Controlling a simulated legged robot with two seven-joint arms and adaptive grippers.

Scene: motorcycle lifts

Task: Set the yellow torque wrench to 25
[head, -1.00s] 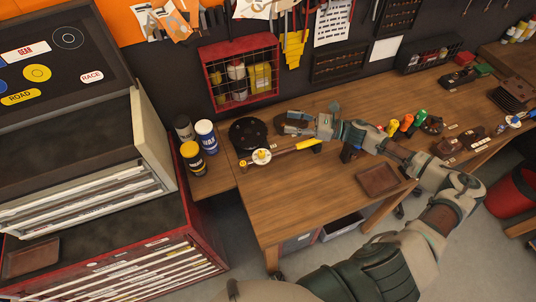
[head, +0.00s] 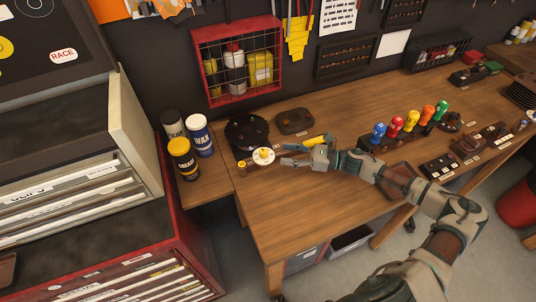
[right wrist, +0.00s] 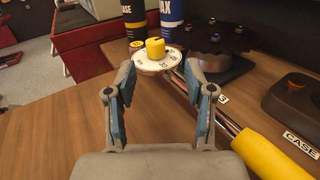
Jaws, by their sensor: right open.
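The yellow torque wrench lies on the wooden bench, with its yellow handle (head: 313,141) toward the back right, partly behind my right gripper. Its round white dial (head: 263,156) with a yellow knob is at the left end. In the right wrist view the dial (right wrist: 146,64) shows numbers around its rim and the yellow knob (right wrist: 155,47) stands on it; I cannot tell the setting. My right gripper (head: 284,155) is open and empty, its fingers pointing left at the dial. In the right wrist view its fingertips (right wrist: 162,83) stand apart on either side of the line to the dial. My left gripper is not in view.
Wax cans (head: 184,158) stand left of the dial. A round black holder (head: 246,132) and a dark tray (head: 295,121) lie behind the wrench. A rack of coloured-handled tools (head: 396,127) stands to the right. The bench front is clear.

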